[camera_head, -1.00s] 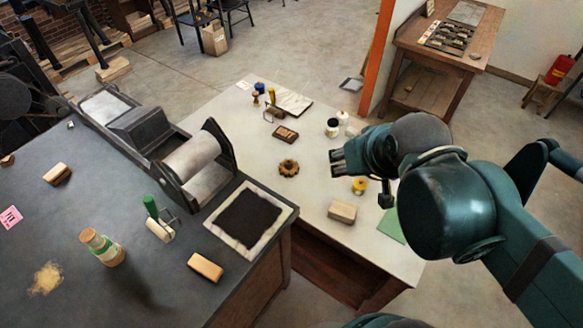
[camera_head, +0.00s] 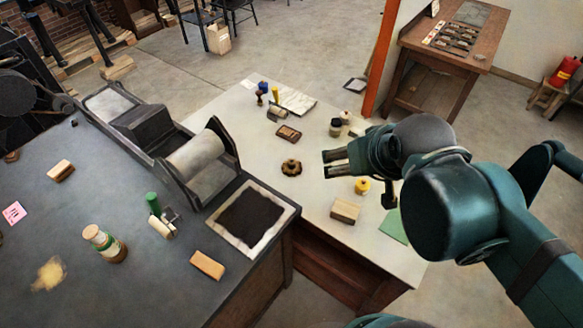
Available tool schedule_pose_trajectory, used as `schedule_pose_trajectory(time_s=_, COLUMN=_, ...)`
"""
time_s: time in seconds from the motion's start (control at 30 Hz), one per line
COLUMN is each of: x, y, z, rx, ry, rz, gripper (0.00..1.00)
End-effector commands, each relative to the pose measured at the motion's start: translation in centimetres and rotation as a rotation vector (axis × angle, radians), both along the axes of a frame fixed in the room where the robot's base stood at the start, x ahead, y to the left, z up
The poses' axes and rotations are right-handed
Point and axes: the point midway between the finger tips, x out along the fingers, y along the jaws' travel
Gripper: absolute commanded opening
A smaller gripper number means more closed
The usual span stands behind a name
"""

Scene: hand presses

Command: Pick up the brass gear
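The brass gear (camera_head: 291,168) is a small brown-gold toothed ring lying flat on the pale table (camera_head: 262,135), left of my gripper. My gripper (camera_head: 325,164) is dark teal, with its fingers pointing left towards the gear. The fingers show a gap between them and hold nothing that I can see. The fingertips are a short way right of the gear in the picture and do not appear to touch it. The gear is in full view.
A yellow-topped jar (camera_head: 362,186) and a wooden block (camera_head: 345,211) stand below my gripper. A dark jar (camera_head: 335,127) is above it, and a dark wooden block (camera_head: 288,133) lies behind the gear. A roller press (camera_head: 195,160) stands on the grey bench at left.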

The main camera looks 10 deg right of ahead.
Motion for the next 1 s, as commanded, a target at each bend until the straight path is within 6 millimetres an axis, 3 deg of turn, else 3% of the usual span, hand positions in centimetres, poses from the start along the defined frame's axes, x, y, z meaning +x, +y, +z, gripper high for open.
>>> schedule_pose_trajectory(time_s=0.47, x=0.6, y=0.1, z=0.0, rx=-0.014, ry=0.01, rz=0.023, gripper=0.7)
schedule_pose_trajectory(time_s=1.0, x=6.1, y=1.0, z=-1.0, rx=-0.14, ry=0.101, rz=0.239, gripper=0.7)
